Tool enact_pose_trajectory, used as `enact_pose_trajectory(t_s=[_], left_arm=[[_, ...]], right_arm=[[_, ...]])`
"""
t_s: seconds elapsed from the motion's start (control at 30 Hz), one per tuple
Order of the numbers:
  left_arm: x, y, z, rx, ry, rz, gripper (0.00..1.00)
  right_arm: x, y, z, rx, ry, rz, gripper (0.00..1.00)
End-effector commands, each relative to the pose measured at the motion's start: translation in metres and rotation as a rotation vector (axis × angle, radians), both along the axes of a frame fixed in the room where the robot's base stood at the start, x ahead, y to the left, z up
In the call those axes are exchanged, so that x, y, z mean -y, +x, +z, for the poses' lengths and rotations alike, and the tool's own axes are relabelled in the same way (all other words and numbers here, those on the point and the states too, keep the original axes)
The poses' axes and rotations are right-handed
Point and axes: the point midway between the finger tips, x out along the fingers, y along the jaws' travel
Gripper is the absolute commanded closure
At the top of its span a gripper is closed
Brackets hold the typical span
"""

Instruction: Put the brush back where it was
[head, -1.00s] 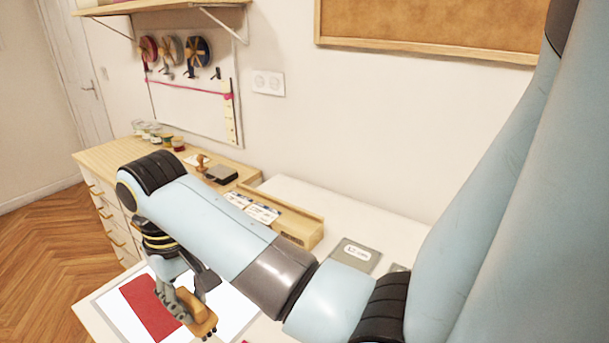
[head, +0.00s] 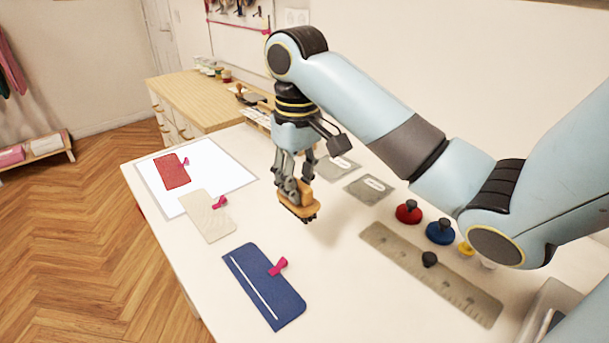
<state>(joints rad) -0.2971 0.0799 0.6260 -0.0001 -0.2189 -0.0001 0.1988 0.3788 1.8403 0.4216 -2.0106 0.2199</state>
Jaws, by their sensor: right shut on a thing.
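My right gripper (head: 289,188) is shut on the brush (head: 299,204), which has a tan wooden body and dark bristles at its lower side. The gripper points down and holds the brush over the middle of the white table (head: 330,285). The brush looks a little above the table top, though the exact gap is hard to judge. My left gripper is not in view.
Red (head: 173,170), cream (head: 207,214) and blue (head: 264,284) fabric pieces with pink clips lie on the left. Grey labelled plates (head: 369,189) lie behind the brush. A ruler (head: 430,275) and coloured knobbed weights (head: 440,232) lie right. The table between the blue fabric and the ruler is clear.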

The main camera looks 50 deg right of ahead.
Motion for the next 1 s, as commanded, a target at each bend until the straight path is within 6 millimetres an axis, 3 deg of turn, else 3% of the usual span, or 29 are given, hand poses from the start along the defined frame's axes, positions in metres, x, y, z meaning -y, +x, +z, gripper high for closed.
enact_pose_trajectory(t_s=[0.27, 0.53, 0.73, 0.87, 1.0], left_arm=[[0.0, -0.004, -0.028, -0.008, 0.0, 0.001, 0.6], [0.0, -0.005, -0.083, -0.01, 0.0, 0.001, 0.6], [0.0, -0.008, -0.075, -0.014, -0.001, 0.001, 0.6], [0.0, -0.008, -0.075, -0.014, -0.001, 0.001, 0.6], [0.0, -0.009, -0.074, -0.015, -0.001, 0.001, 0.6]], right_arm=[[0.017, 0.013, -0.018, -0.001, -0.002, -0.005, 1.0], [0.054, 0.06, -0.056, -0.003, 0.0, -0.008, 1.0], [0.074, 0.087, -0.068, -0.003, 0.001, -0.006, 1.0], [0.079, 0.092, -0.074, -0.003, -0.001, -0.004, 1.0], [0.078, 0.092, -0.093, -0.007, 0.002, -0.004, 1.0]])
